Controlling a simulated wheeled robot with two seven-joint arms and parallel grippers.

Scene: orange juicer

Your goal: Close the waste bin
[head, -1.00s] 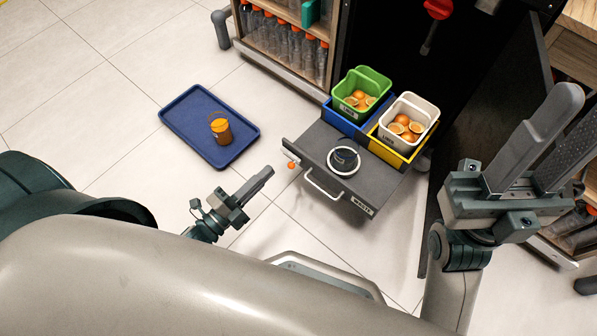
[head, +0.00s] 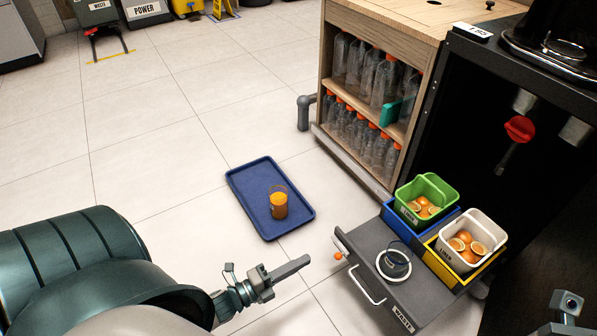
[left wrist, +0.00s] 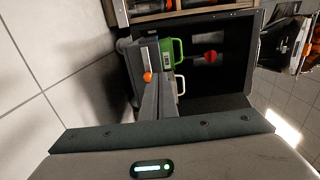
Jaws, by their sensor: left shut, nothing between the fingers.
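The waste bin is a grey pull-out drawer (head: 362,268) labelled WASTE, standing out from the black cabinet at lower right in the head view. It has a pale bar handle (head: 366,287) on its front and a round opening with a white ring (head: 394,264) in its top. My left gripper (head: 306,261) is shut and empty, left of the drawer front and apart from it. In the left wrist view its fingers (left wrist: 158,85) are together, with the drawer partly hidden behind them. Only a corner of my right gripper's body shows at the lower right edge; its fingers are hidden.
A green bin (head: 440,186) and a white bin (head: 489,225) with oranges sit in blue and yellow holders behind the drawer top. A blue tray (head: 250,190) with an orange-filled cup (head: 279,205) lies left. A bottle shelf (head: 405,75) stands behind.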

